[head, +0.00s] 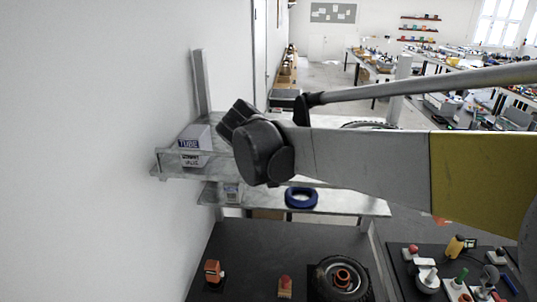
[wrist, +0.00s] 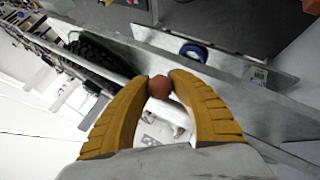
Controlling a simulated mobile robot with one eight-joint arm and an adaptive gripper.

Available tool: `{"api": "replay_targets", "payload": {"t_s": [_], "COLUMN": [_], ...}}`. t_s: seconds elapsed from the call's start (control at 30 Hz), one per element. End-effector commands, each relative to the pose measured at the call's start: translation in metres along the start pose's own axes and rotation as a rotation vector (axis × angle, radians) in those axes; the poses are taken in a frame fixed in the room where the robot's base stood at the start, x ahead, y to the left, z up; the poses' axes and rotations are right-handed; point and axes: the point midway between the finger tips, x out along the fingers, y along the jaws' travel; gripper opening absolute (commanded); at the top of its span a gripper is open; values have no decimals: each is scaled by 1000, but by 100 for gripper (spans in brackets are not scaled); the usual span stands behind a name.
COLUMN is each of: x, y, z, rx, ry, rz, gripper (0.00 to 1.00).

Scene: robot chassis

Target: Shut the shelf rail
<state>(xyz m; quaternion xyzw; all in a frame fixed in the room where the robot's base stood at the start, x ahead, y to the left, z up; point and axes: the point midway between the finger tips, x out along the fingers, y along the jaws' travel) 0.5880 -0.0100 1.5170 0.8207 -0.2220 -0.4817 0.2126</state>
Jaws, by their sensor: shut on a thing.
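In the wrist view, the two yellow fingers of my gripper (wrist: 160,84) are closed around a small reddish-brown round knob (wrist: 159,88). A grey strip of the shelf's edge (wrist: 245,97) runs diagonally just beyond the knob; how the knob joins the rail is hidden by the fingers. In the head view, the grey upper shelf (head: 170,170) stands against the wall, with a rail-like strip (head: 205,161) along its front. My arm crosses in front of the shelf and hides my gripper, the knob and much of the rail there.
Boxes marked TUBE (head: 189,143) and VALVE (head: 191,160) stand at the shelf's left. A blue ring (head: 301,198) and a small box (head: 232,193) lie on the lower shelf. A black tyre (wrist: 95,55) is near the gripper. Below is a dark bench (head: 245,240) with parts.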

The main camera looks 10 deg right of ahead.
Motion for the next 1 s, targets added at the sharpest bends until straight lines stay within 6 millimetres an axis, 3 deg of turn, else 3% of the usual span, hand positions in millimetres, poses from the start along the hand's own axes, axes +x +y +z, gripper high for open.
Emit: {"api": "replay_targets", "payload": {"t_s": [0.6,0.63,0.7,1.0], "x": [-1,-1,-1,-1], "y": [3,3,3,2], "z": [-7,-7,-6,-4], "rx": [-1,-1,-1,0], "ry": [10,10,9,5], "rz": [5,5,5,3], "gripper": [0,32,51,51]}}
